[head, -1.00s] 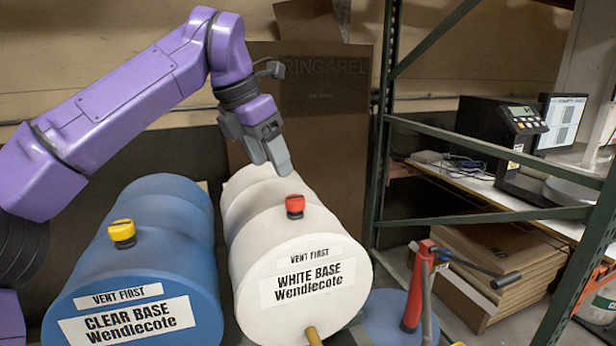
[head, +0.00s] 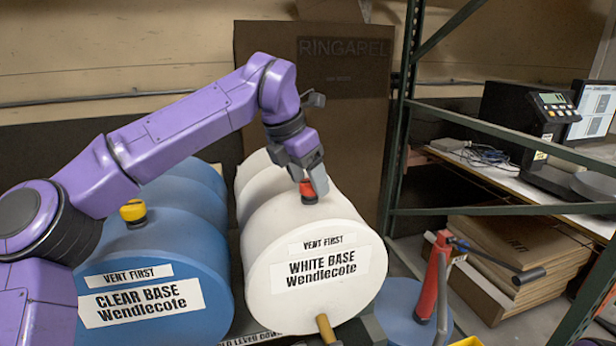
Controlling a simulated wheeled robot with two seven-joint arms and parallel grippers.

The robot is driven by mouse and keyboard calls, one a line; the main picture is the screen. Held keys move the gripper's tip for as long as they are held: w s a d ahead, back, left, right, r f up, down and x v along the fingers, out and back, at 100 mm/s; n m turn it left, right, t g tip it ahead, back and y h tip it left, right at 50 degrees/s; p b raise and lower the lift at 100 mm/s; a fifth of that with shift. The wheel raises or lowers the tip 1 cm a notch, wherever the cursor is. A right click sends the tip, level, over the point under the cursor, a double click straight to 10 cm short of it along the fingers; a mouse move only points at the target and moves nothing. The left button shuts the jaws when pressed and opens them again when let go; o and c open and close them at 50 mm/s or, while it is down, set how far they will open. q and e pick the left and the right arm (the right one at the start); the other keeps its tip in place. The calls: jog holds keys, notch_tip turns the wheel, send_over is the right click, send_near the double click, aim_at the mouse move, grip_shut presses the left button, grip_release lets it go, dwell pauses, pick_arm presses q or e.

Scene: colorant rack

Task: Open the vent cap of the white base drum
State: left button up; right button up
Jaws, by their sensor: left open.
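The white base drum (head: 320,285) lies on its side with its labelled end facing me, reading "VENT FIRST" and "WHITE BASE Wendlecote". Its red vent cap (head: 308,193) is on top near the front, and a brass-coloured tap (head: 326,328) is at the bottom of its face. My left gripper (head: 310,181) is open and points down at the red cap, with its fingers at the cap and partly covering it. I cannot tell whether the fingers touch it. My right gripper is not in view.
The blue clear base drum (head: 150,270) with a yellow cap (head: 133,213) lies to the left, under my left arm. A green metal rack (head: 398,150) stands to the right. A red-handled pump (head: 432,275) is on a blue drum at the lower right.

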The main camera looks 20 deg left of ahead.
pick_arm(q)
jog(key=shift+s, duration=0.1)
jog(key=shift+c, duration=0.4)
jog(key=c, duration=1)
jog(key=shift+o, duration=0.2)
